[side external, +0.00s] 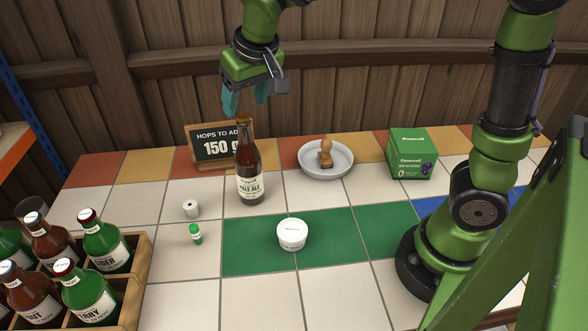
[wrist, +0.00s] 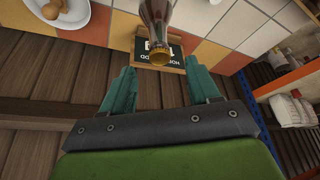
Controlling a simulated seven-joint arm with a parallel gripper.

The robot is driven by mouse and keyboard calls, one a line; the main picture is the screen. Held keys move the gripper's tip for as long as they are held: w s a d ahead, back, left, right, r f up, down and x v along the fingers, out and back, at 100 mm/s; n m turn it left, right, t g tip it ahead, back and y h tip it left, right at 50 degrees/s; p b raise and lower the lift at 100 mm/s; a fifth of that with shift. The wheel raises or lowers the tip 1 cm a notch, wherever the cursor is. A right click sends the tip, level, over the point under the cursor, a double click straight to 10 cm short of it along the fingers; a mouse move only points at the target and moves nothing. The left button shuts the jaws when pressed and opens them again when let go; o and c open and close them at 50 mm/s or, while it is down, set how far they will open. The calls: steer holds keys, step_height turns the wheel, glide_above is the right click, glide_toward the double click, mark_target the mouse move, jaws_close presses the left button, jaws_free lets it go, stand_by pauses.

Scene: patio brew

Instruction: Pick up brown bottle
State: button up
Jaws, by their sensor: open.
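The brown bottle (side external: 249,170), with a pale ale label, stands upright on the tiled table in front of a small chalkboard sign. In the wrist view the brown bottle (wrist: 156,22) shows at the top centre, its gold cap (wrist: 158,57) pointing toward my gripper. My gripper (side external: 246,103) hangs just above the bottle's neck in the side view, with its teal fingers apart. In the wrist view my gripper (wrist: 160,85) is open and empty, and the cap lies between the lines of the two fingers, beyond their tips.
The chalkboard sign (side external: 219,146) stands close behind the bottle. A wooden crate (side external: 136,282) of bottles is at lower left.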

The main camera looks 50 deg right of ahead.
mark_target(242, 115)
steer(key=x, duration=0.7)
steer(key=shift+f, duration=0.2)
steer(key=shift+c, duration=0.2)
jaws_close()
steer(key=shift+w+r, duration=0.1)
steer(key=shift+r, duration=0.05)
stand_by(0.8)
